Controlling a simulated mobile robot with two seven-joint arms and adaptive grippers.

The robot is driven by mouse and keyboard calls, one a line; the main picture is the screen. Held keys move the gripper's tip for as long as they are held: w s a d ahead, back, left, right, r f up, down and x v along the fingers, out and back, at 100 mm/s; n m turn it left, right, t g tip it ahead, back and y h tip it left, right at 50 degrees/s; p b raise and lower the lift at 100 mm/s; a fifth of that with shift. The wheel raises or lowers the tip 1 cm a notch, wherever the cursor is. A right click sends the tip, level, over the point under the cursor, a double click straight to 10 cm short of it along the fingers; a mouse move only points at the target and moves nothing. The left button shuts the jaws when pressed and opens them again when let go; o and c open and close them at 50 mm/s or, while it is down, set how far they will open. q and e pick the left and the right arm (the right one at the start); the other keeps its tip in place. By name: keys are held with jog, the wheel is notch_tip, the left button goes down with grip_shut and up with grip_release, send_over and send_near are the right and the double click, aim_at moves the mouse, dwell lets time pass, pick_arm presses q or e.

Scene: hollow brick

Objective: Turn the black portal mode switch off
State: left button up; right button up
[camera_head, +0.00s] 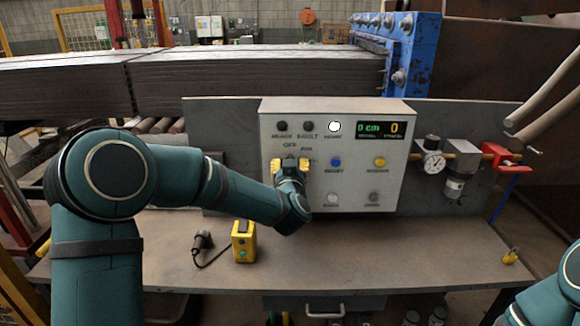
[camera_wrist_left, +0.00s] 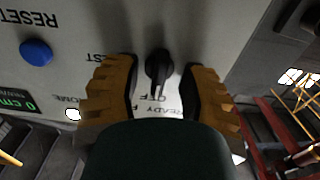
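The black portal mode switch (camera_wrist_left: 158,68) is a knob on the grey control panel (camera_head: 350,180). In the left wrist view its narrow end points toward the upside-down lettering, close to the OFF label (camera_wrist_left: 150,97); the exact setting is hard to tell. My left gripper (camera_head: 290,164) is at the panel's left side, and its yellow fingers also show in the left wrist view (camera_wrist_left: 158,90). They stand apart on either side of the switch, with visible gaps. In the head view the gripper hides the switch. My right gripper is out of view; only part of my right arm shows.
The panel has a blue button (camera_head: 336,162), a yellow button (camera_head: 379,162), a lit white lamp (camera_head: 334,126) and a display (camera_head: 385,128). A yellow box (camera_head: 243,241) and a black plug (camera_head: 203,242) lie on the bench (camera_head: 400,265). A pressure gauge (camera_head: 433,162) is at right.

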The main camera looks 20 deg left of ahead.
pick_arm(q)
jog(key=shift+s, duration=0.1)
jog(key=v, duration=1.2)
jog(key=s+d+f+m+g+h, duration=0.1)
jog(key=s+d+f+g+h, duration=0.1)
jog(key=f, duration=0.6)
jog(key=s+d+f+g+h, duration=0.1)
jog(key=s+f+g+h, duration=0.15)
jog(key=f, duration=0.55)
jog(key=s+d+f+m+g+h, duration=0.1)
jog(key=d+f+g+h, duration=0.15)
jog(key=f, duration=0.55)
jog(key=s+d+f+g+h, duration=0.1)
jog(key=s+f+g, duration=0.7)
jog(key=s+f, duration=0.6)
jog(key=s, duration=0.3)
jog(key=shift+f+g+h, duration=0.4)
